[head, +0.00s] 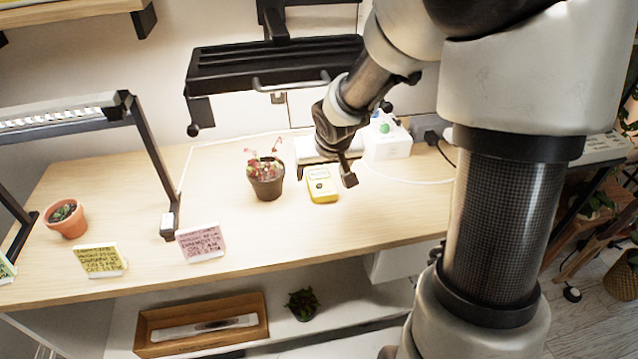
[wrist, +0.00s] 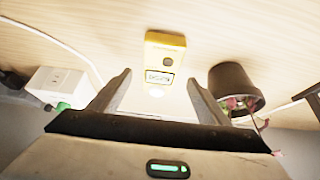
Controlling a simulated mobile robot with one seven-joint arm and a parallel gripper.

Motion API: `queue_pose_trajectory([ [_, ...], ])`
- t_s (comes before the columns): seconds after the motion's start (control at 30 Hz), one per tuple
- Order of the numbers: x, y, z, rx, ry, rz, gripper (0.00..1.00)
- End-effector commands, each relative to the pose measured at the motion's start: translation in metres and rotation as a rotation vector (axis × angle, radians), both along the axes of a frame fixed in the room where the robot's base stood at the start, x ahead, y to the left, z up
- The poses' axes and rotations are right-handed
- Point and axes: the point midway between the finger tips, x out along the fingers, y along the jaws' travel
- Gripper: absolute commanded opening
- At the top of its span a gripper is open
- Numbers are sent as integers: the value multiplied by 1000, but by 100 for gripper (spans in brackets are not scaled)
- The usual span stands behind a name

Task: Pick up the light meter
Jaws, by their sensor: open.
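The light meter is a small yellow device (head: 322,188) lying on the wooden table, right of a dark pot. In the wrist view the light meter (wrist: 165,40) lies face up beyond my fingertips, with a dark sensor dot, a small display and a white lower part. My gripper (head: 325,174) is over the table close to the light meter, and it partly hides the meter's far end in the head view. In the wrist view my gripper (wrist: 158,80) is open, its fingers apart on either side of the meter's near end. Nothing is held.
A dark pot with a reddish plant (head: 267,185) stands close left of the meter; the pot (wrist: 235,85) is near one finger in the wrist view. A white box with a green knob (head: 387,140) stands to the right. Cards (head: 201,242) line the front edge. A black lamp (head: 270,65) hangs above.

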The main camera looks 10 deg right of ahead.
Motion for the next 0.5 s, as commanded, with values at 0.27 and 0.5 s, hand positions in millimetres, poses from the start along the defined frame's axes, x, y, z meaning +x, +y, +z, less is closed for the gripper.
queue_pose_trajectory([
  [0.27, 13, 0, -30, 0, 1, 0, 70],
  [0.5, 14, 0, -29, 0, 1, -1, 67],
])
